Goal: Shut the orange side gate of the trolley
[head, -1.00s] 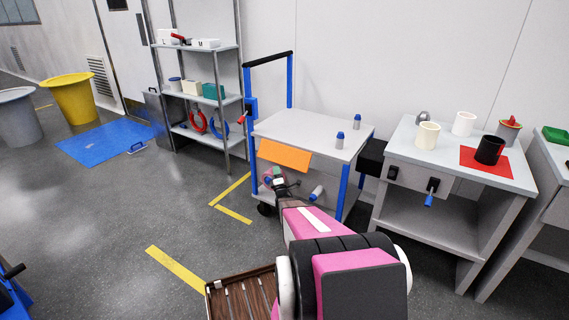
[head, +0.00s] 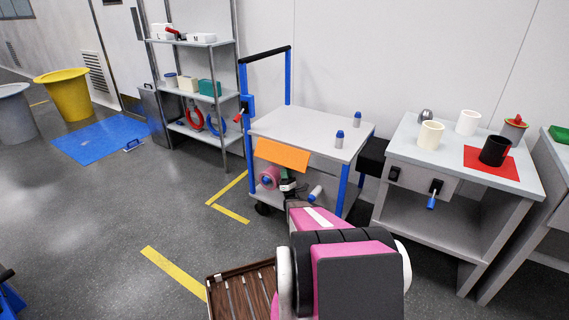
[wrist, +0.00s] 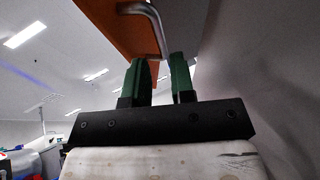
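The trolley (head: 300,127) has a grey top, blue posts and a black push bar. Its orange side gate (head: 282,155) hangs tilted outward at the near side, under the top's edge. In the wrist view the orange gate (wrist: 112,22) is overhead, with a bent grey metal handle (wrist: 155,22) on it. My gripper (head: 287,187) is below the gate in the head view. In the wrist view my gripper (wrist: 160,75) has its two green fingers apart. The handle's near end comes down close to the gap between the fingertips; I cannot tell whether they touch.
Two blue-capped bottles stand on the trolley top, and a pink roll (head: 269,177) lies on its lower deck. A workbench (head: 408,150) with cups stands at right, a shelf rack (head: 195,95) behind at left. Open floor with yellow markings (head: 174,272) lies at left.

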